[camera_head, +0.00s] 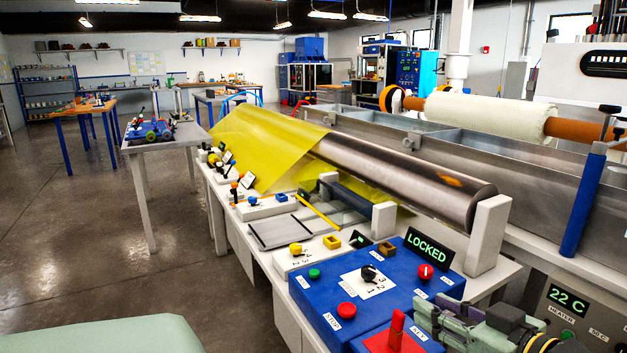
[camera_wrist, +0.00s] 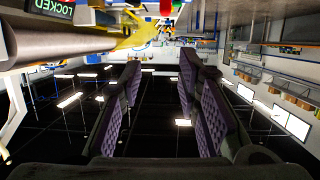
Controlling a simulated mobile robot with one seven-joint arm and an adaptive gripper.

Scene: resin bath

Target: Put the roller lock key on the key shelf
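A red upright piece (camera_head: 396,329), which looks like the roller lock key, stands on a red plate (camera_head: 378,345) at the front of the blue console (camera_head: 330,308). I cannot tell whether this plate is the key shelf. A round red switch (camera_head: 425,271) sits further back on the console, in front of a green "LOCKED" display (camera_head: 427,249). My gripper (camera_head: 436,316) is just right of the red piece, apart from it. In the wrist view, my gripper (camera_wrist: 165,85) has its purple-padded fingers wide apart, with nothing between them.
The console also carries a black selector (camera_head: 368,272), a green button (camera_head: 314,273) and a red button (camera_head: 346,310). A steel roller (camera_head: 410,175) with yellow sheet (camera_head: 260,145) lies behind, held by a white support (camera_head: 489,235). A heater box (camera_head: 580,305) stands at right.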

